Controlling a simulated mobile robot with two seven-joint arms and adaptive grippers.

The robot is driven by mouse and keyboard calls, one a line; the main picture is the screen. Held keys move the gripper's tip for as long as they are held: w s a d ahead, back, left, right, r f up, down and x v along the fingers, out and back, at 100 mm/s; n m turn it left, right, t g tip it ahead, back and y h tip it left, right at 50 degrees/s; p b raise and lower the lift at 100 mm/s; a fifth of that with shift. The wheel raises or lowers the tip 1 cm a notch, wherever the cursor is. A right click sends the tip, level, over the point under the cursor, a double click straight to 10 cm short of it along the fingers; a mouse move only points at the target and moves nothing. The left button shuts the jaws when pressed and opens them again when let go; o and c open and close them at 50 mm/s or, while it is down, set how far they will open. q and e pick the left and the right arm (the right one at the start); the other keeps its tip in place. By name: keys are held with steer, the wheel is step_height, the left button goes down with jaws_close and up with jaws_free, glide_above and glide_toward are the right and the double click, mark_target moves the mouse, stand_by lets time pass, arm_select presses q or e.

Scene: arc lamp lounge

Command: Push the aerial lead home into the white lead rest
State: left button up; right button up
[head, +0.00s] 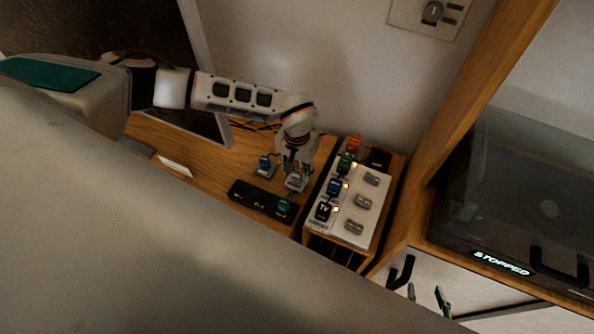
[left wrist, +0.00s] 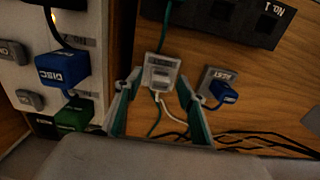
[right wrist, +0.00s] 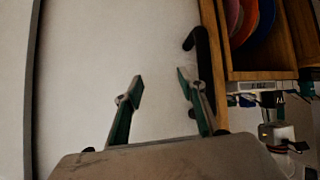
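My left gripper (left wrist: 161,86) is open. Its two fingertips stand on either side of a pale grey-white block (left wrist: 160,72) on the wooden top; contact cannot be told. A white lead comes out of the block's near side, and a teal lead runs by it; I cannot tell which is the aerial lead. The block (head: 296,184) also shows in the head view, just under the left gripper (head: 294,165). Beside it a grey rest (left wrist: 213,76) marked REST carries a blue plug (left wrist: 224,93). My right gripper (right wrist: 160,80) is open and empty, before a pale cabinet front.
A black socket strip (head: 252,196) with a teal plug (head: 284,205) lies nearby. A white panel (head: 348,225) on the right holds several coloured plugs and grey knobs. Loose dark cables (left wrist: 265,143) lie beside the left gripper. A black handle (right wrist: 203,60) is near my right gripper.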

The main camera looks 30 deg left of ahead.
mark_target(297, 172)
arm_select(q)
step_height(297, 172, up, 12)
stand_by(0.5)
stand_by(0.4)
